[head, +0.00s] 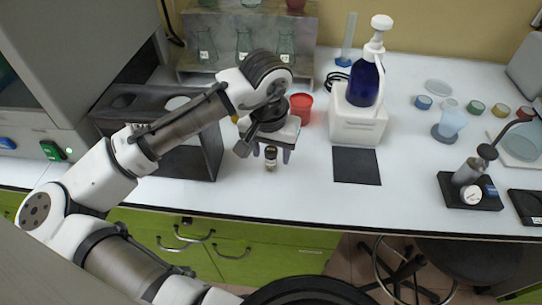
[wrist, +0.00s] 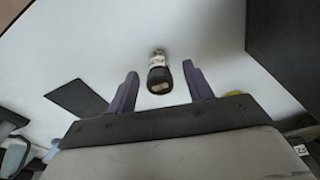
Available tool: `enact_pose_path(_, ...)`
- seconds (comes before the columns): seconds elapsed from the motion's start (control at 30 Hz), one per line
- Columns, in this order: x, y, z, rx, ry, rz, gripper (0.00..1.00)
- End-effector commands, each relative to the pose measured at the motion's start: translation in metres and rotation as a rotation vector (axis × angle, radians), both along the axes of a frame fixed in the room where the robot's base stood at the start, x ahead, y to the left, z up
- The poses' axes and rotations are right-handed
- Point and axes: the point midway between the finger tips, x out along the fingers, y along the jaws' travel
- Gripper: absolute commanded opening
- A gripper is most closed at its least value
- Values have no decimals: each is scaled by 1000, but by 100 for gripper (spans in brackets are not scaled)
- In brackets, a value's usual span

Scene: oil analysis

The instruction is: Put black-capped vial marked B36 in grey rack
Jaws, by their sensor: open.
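A small vial with a black cap and a white label (head: 271,160) stands upright on the white bench. It also shows in the wrist view (wrist: 157,74), where the label's marking is too small to read surely. My gripper (head: 271,153) is open and points down just at the vial. In the wrist view my gripper (wrist: 160,71) has one finger on each side of the vial, with gaps on both sides and no clear contact. A dark grey open-framed stand (head: 208,140), possibly the grey rack, is left of the vial, partly hidden by my arm.
A red cup (head: 301,107) stands behind my gripper. A blue pump bottle (head: 366,82) sits in a white holder, with a dark square mat (head: 356,166) in front. A metal shelf with flasks (head: 222,32) is at the back.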

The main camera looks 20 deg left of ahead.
Motion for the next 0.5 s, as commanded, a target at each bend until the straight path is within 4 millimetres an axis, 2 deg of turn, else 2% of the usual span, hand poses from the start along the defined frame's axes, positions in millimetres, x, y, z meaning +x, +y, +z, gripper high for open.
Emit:
enact_pose_path(0.27,1,0,-5,0,-1,0,51)
enact_pose_path(0.5,1,0,-5,0,0,0,22)
